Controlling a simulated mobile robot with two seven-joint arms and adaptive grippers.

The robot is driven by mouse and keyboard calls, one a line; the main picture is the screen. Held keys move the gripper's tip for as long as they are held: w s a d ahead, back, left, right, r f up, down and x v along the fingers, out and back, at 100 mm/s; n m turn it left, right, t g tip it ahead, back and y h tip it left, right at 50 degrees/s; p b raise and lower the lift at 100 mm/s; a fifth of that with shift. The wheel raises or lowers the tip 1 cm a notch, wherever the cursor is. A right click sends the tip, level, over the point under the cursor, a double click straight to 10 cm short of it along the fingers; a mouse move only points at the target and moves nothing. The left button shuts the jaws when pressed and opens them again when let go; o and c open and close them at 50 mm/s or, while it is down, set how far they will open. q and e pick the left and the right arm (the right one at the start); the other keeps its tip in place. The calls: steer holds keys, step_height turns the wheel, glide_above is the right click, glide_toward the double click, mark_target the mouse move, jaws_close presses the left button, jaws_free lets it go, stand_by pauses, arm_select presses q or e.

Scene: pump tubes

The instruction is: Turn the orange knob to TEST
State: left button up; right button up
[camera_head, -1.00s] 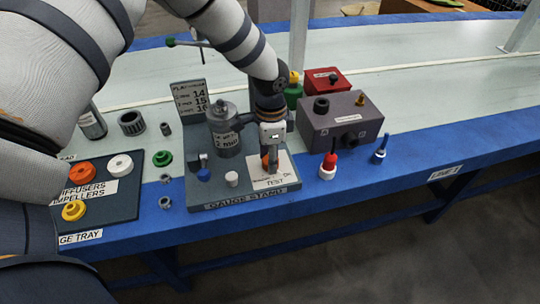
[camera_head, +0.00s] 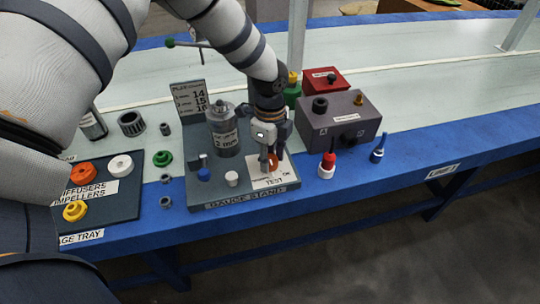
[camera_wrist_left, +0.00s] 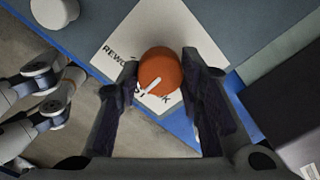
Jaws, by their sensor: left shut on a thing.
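The orange knob (camera_head: 272,162) sits on a white label plate (camera_head: 262,183) at the right front of the gauge stand (camera_head: 245,203). In the head view TEST is printed at the plate's front edge. My left gripper (camera_head: 271,158) reaches down from above and is shut on the knob. In the left wrist view the knob (camera_wrist_left: 160,72) is between the two dark fingertips, and its white pointer mark points to the lower left, towards partly hidden letters ending in ST. REWO shows at the plate's upper left; other lettering is partly covered.
A grey 2 mm-marked cylinder (camera_head: 223,132) stands behind the knob. White (camera_head: 232,179) and blue (camera_head: 204,174) small parts are to its left. A dark box (camera_head: 343,122) and a red-topped part (camera_head: 328,164) stand close on the right.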

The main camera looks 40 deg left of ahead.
mark_target(270, 159)
stand_by(0.5)
arm_select(q)
steer(key=o, duration=1.2)
steer(key=shift+f, duration=0.1)
steer(key=shift+c, duration=0.2)
step_height(270, 159, up, 12)
